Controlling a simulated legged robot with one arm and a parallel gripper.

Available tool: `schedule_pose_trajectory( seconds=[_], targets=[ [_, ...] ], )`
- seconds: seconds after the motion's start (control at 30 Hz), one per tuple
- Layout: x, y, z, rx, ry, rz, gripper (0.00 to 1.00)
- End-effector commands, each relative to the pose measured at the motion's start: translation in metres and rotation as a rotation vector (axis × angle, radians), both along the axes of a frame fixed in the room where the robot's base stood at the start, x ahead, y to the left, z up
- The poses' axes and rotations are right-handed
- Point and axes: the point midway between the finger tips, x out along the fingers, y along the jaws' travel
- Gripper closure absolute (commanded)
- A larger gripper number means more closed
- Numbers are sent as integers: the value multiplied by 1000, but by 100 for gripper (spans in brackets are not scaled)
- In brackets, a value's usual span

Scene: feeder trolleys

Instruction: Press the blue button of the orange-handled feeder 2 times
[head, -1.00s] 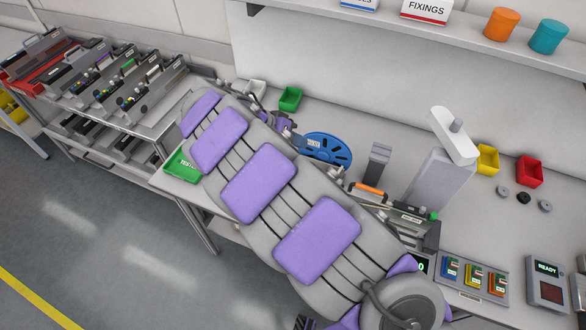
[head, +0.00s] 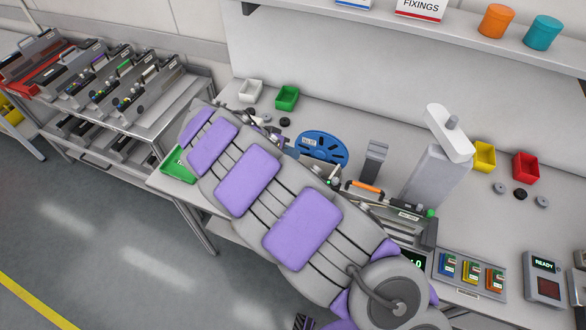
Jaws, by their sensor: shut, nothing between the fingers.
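The orange-handled feeder lies on the bench, its orange handle (head: 365,187) showing just past the upper edge of my arm. Its grey body (head: 408,217) runs down to the right, with a green part at its end. A blue reel (head: 322,150) stands at its left end. I cannot make out a blue button on it. My purple-padded arm (head: 232,212) crosses the middle of the view and hides the feeder's near side. Small wrist parts show past the arm's edge left of the reel, but I cannot make out gripper fingers there.
A white bin (head: 250,92) and a green bin (head: 287,97) stand at the back. A grey column (head: 437,175) rises right of the feeder. A panel with coloured modules (head: 467,279) and a READY box (head: 544,280) lie right. A trolley of other feeders (head: 150,128) stands left.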

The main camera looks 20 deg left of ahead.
Motion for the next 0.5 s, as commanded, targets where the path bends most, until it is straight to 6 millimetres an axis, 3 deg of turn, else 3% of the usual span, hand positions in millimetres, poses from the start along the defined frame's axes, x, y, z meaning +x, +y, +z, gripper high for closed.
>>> schedule_pose_trajectory(
  seconds=[0.2, 0.5],
  targets=[
    [0, 0, -28, -1, 1, 0, 100],
    [0, 0, -36, -1, 0, -1, 100]
  ],
)
